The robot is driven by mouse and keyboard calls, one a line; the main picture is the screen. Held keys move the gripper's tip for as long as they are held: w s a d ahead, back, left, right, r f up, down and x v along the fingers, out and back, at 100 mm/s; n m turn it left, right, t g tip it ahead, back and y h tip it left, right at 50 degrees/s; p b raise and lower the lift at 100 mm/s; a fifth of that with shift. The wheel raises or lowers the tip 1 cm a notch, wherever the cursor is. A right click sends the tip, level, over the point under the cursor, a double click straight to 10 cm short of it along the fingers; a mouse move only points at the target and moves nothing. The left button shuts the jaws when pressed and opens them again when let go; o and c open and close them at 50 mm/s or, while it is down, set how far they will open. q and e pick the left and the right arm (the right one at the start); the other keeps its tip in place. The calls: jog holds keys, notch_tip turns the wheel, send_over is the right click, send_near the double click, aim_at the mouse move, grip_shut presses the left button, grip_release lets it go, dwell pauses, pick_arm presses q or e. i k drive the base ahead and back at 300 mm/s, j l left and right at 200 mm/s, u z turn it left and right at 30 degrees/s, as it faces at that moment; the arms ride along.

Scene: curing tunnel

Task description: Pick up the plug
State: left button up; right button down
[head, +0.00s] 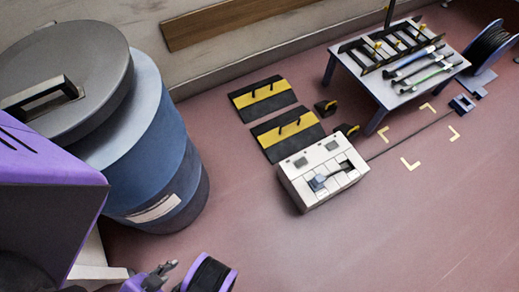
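A small blue block-like piece (462,103) lies on the floor at the right, at the far end of a thin dark cable (410,136). It may be the plug, but it is too small to be sure. The cable runs left towards a white box (296,177) with a grey-blue part (322,182) in its open recess. My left gripper (162,274) is at the bottom edge, left of the white box and far from the blue piece. Its dark fingers are small and partly cut off, so their opening is unclear. My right gripper is not in view.
A large blue drum (165,150) with a grey lid stands at the left. A low table (375,92) with tools stands at the upper right, beside a cable reel (490,48). Black-yellow plates (262,92) lie behind the box. The floor at lower right is clear.

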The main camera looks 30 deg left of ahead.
aim_at(316, 184)
jog(key=i+l+u, duration=0.15)
jog(key=l, duration=0.5)
jog(key=i+l, duration=0.15)
jog(key=i+l+u, duration=0.1)
jog(key=l, duration=0.2)
